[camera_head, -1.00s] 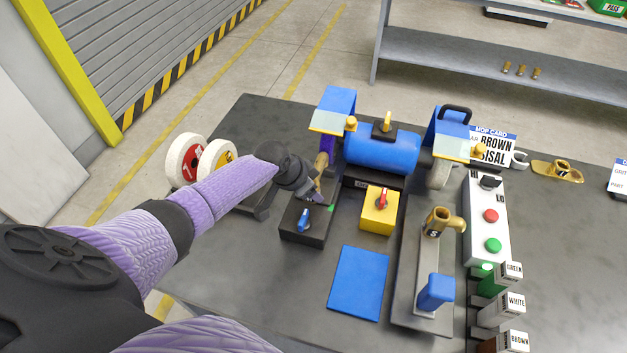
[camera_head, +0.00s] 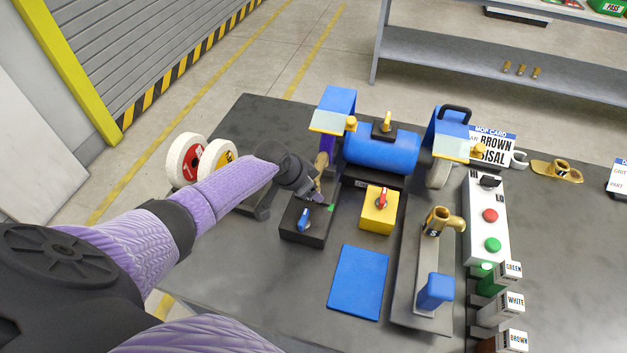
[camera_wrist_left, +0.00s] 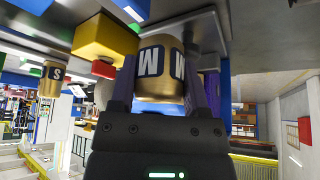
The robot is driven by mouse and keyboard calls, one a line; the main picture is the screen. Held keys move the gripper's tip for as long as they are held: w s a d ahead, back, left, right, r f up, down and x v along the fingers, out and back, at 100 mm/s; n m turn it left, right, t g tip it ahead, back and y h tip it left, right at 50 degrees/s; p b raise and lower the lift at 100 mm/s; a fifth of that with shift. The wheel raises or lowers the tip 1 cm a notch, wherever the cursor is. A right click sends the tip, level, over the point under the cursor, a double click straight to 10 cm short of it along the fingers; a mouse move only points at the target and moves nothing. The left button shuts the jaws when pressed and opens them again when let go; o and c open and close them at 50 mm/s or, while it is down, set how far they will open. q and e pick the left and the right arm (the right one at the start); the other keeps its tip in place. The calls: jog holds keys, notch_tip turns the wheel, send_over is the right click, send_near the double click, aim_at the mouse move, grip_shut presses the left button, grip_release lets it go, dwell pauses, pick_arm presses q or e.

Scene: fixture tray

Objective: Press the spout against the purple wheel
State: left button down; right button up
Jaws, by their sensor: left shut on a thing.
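My left gripper (camera_head: 314,186) is shut on a brass spout (camera_head: 321,162) at the left end of the blue machine. In the left wrist view the spout (camera_wrist_left: 158,78) carries a white M on a dark label and sits between the fingers. The purple wheel (camera_head: 327,146) is under the left blue guard, partly hidden by the guard and the spout. The spout's upper end overlaps the wheel's lower edge in the head view. I cannot tell whether they touch. My right gripper is not in view.
The blue motor (camera_head: 382,150) joins the purple wheel to a pale wheel (camera_head: 438,175) at right. A black box with a blue knob (camera_head: 303,219) and a yellow switch box (camera_head: 378,213) stand close by. Another brass spout (camera_head: 441,219), marked S, stands on a grey plate. A blue mat (camera_head: 358,283) lies bare.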

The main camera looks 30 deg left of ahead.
pick_arm(q)
jog(key=shift+r, duration=0.1)
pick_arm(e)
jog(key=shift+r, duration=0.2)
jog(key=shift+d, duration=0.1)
pick_arm(q)
jog(key=shift+w, duration=0.1)
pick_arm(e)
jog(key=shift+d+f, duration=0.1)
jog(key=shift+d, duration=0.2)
pick_arm(q)
jog(key=c, duration=0.7)
grip_release()
grip_shut()
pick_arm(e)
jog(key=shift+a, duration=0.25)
